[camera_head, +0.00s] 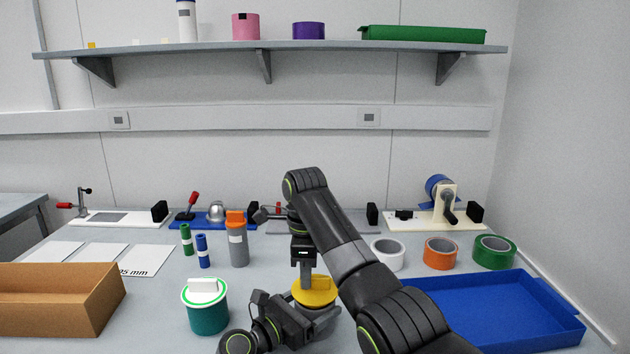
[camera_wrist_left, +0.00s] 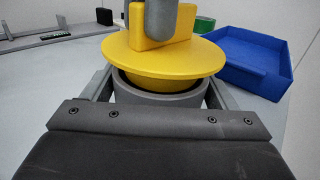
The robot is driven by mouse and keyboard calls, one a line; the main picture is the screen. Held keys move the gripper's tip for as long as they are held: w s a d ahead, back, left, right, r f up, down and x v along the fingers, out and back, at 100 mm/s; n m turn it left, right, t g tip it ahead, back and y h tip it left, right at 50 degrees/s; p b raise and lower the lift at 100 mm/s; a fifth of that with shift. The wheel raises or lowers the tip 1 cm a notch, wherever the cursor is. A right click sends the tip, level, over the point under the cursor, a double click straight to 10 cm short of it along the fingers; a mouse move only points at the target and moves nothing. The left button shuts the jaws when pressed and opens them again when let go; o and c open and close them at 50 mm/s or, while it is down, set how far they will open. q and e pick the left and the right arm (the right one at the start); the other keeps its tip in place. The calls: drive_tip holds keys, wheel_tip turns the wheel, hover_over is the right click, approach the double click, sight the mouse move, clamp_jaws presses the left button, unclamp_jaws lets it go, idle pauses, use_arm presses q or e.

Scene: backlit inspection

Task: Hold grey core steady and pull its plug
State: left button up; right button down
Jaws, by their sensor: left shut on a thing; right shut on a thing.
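The grey core (camera_wrist_left: 165,100) stands on the table with its round opening up; in the head view (camera_head: 318,322) it is partly hidden by my arms. The yellow plug (camera_wrist_left: 165,58) has a wide disc and an upright handle. Its disc sits a little above the core's rim, with a yellow lower part inside the opening. My left gripper (camera_head: 306,322) is shut around the core, one finger on each side in the wrist view. My right gripper (camera_head: 308,278) comes from above and is shut on the plug's handle; the wrist view shows a fingertip against it.
A teal canister with a white lid (camera_head: 207,308) stands left, near a cardboard box (camera_head: 60,298). A grey canister with an orange cap (camera_head: 237,240) stands behind. A blue tray (camera_head: 500,310) lies right, with tape rolls (camera_head: 440,252) behind. Fixtures (camera_head: 215,213) line the back.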

use_arm(q)
drive_tip(key=shift+f, duration=0.35)
use_arm(e)
drive_tip(key=shift+r, duration=1.75)
drive_tip(key=shift+r, duration=0.3)
use_arm(q)
drive_tip(key=o, duration=0.7)
drive_tip(key=shift+c, duration=0.2)
drive_tip(key=o, duration=0.4)
drive_tip(key=shift+w, duration=0.1)
use_arm(e)
drive_tip(key=shift+w+f, duration=0.1)
drive_tip(key=shift+w, duration=0.05)
use_arm(q)
drive_tip(key=shift+r, duration=0.15)
drive_tip(key=shift+a, duration=0.15)
